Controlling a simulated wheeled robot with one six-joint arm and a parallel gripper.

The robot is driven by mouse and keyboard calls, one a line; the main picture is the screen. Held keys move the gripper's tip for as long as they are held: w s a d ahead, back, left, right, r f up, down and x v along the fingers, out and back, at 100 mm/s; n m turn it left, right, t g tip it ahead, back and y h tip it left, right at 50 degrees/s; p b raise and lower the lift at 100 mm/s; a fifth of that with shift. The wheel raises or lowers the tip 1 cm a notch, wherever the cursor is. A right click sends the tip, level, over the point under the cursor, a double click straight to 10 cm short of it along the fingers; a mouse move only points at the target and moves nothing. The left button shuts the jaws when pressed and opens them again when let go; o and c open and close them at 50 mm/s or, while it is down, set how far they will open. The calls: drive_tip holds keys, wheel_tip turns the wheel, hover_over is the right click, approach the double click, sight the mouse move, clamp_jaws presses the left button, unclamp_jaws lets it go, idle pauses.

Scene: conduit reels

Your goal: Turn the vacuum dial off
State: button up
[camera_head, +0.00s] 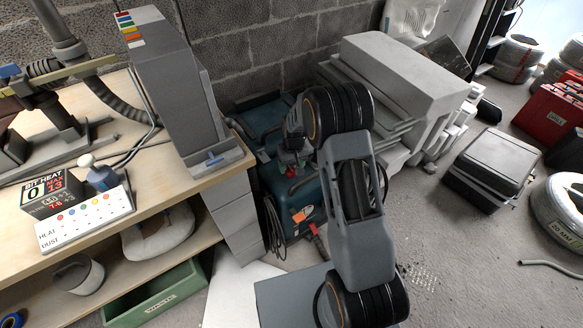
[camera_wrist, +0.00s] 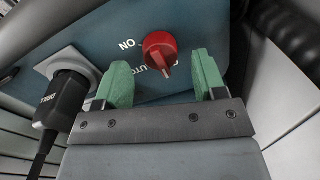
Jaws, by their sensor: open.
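The vacuum is a teal-blue machine (camera_head: 309,192) on the floor beside the workbench in the head view. In the wrist view its blue panel (camera_wrist: 200,22) carries a red dial (camera_wrist: 159,47), with upside-down lettering reading ON to its left and AUTO below it. The dial's raised ridge points down in the picture, toward the AUTO lettering, which is partly hidden. My gripper (camera_wrist: 164,72) is open, its two green fingers apart on either side below the dial. Whether they touch the panel I cannot tell. In the head view my wrist hangs over the vacuum and the fingers are hard to make out.
A black plug (camera_wrist: 67,98) sits in a socket left of the dial, close to the left finger. The workbench (camera_head: 175,165) with a grey machine (camera_head: 175,90) stands left of the vacuum. A pale stack (camera_head: 405,85) stands right. A green bin (camera_head: 155,295) is below the bench.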

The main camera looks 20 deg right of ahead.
sight(293, 169)
wheel_tip(293, 169, up, 12)
drive_tip(key=p, duration=0.2)
drive_tip(key=shift+d+f+p, duration=0.15)
drive_tip(key=shift+d+p, duration=0.15)
drive_tip(key=shift+d, duration=0.05)
drive_tip(key=s+r+t+p, duration=0.1)
drive_tip(key=s+r+p, duration=0.6)
drive_tip(key=r, duration=0.5)
drive_tip(key=s+r+t+p, duration=0.1)
drive_tip(key=s+r+p, duration=0.6)
drive_tip(key=r, duration=0.4)
drive_tip(key=s+a+r+m+t+p, duration=0.1)
drive_tip(key=s+r+p, duration=0.7)
drive_tip(key=r, duration=0.4)
drive_tip(key=shift+s+r+t+h, duration=0.3)
drive_tip(key=shift+s+r+h, duration=0.1)
drive_tip(key=shift+s, duration=0.25)
